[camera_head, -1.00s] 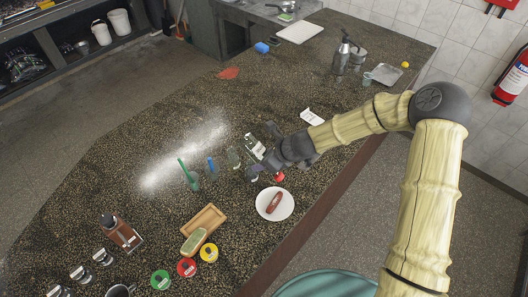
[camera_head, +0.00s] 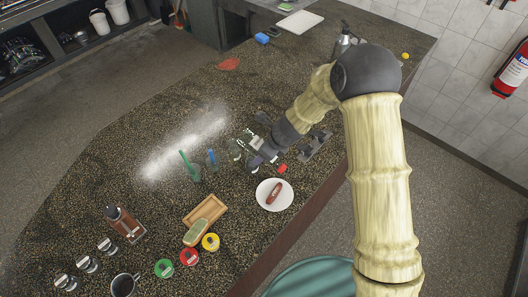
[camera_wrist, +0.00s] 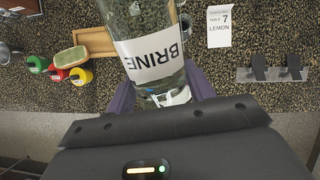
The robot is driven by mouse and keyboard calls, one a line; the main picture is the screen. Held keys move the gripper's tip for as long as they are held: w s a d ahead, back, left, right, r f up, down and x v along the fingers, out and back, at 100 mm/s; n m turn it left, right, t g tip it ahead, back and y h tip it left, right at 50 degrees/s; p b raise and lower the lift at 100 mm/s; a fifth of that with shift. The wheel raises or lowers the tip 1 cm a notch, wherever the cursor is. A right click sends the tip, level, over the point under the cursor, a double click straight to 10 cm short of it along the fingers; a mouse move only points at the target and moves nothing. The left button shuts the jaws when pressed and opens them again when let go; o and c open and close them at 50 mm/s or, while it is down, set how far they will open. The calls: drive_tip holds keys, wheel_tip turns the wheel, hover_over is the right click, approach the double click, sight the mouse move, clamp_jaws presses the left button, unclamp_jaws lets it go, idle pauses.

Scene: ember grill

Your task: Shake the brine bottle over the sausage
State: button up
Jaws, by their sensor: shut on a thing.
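The brine bottle (camera_wrist: 150,45) is clear glass with a white BRINE label and greenish contents. It fills the upper middle of the wrist view. My gripper (camera_wrist: 160,98) is shut on it, with a purple finger on each side. In the head view my gripper (camera_head: 257,158) is over the counter, above and left of the plate, and the bottle is largely hidden by it. The reddish-brown sausage (camera_head: 274,193) lies on a round white plate (camera_head: 287,203) near the counter's front edge. The sausage is not visible in the wrist view.
A wooden tray (camera_head: 219,205) with a green-topped block, and red, yellow and green lidded pots (camera_head: 189,257), stand left of the plate. A small red object (camera_head: 282,168) is just above the plate. A table card (camera_wrist: 219,27) and metal rack (camera_wrist: 272,73) lie right.

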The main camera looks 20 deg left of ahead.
drive_tip(key=shift+r, duration=0.25)
drive_tip(key=shift+a+h, duration=0.1)
drive_tip(key=shift+h, duration=0.2)
drive_tip(key=shift+h+b, duration=0.3)
drive_tip(key=shift+b, duration=0.1)
drive_tip(key=shift+w+r, duration=0.1)
drive_tip(key=shift+g+h, duration=0.4)
drive_tip(key=shift+h, duration=0.8)
drive_tip(key=h, duration=0.3)
drive_tip(key=shift+r+g+h+p, duration=0.15)
drive_tip(key=shift+g+h+p, duration=0.15)
drive_tip(key=shift+g+p, duration=0.1)
drive_tip(key=shift+r+h, duration=0.15)
drive_tip(key=shift+h, duration=0.35)
